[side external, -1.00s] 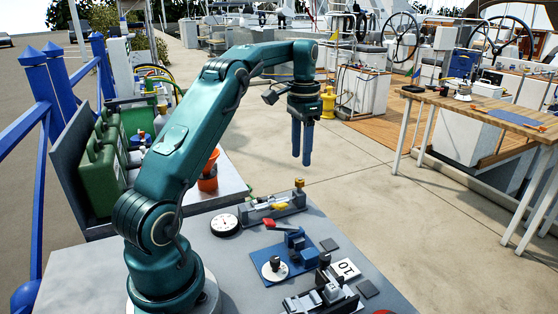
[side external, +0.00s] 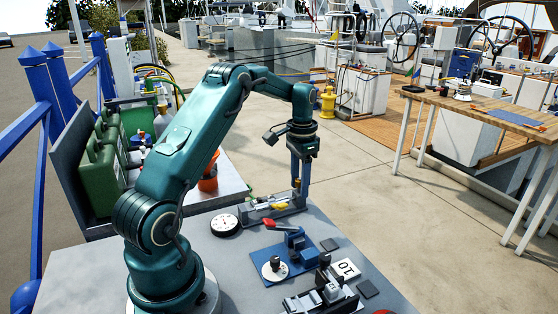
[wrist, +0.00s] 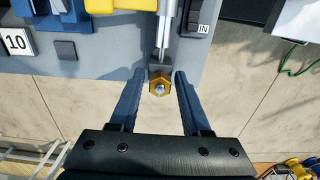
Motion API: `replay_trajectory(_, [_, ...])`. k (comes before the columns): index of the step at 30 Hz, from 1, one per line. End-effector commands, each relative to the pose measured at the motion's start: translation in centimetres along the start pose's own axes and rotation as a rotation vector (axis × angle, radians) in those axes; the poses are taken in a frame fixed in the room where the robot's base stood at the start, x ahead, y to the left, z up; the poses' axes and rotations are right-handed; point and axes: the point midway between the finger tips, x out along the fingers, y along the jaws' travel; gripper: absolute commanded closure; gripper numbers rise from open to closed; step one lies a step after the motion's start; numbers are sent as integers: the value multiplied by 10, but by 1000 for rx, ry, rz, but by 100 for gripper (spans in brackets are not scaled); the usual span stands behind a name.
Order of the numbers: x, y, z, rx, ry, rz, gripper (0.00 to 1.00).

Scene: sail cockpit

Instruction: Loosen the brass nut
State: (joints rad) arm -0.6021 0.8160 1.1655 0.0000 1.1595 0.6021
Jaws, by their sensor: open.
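The brass nut (wrist: 158,88) is a gold hexagon with a pale round centre, seen in the wrist view at the end of a small grey fixture (wrist: 160,70). My gripper (wrist: 159,80) is open, with its two blue fingers on either side of the nut and a visible gap on each side. In the side view, my gripper (side external: 301,184) points down over the far end of the grey fixture base (side external: 274,209). The nut is largely hidden behind the fingers there, and I cannot tell the exact finger height.
A dial gauge (side external: 225,224) stands left of the fixture. The grey bench (side external: 222,280) ends just beyond the fixture.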

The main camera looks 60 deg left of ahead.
Motion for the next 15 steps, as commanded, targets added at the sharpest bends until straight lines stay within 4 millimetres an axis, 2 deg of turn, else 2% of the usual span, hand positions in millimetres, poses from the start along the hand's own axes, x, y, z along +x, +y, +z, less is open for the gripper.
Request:
replay_trajectory(5, [0, 0, 0, 0, 0, 0, 52])
replay_trajectory(6, [0, 0, 0, 0, 0, 0, 68])
replay_trajectory(9, [0, 0, 0, 0, 0, 0, 100])
replay_trajectory(15, [0, 0, 0, -74, 0, 0, 100])
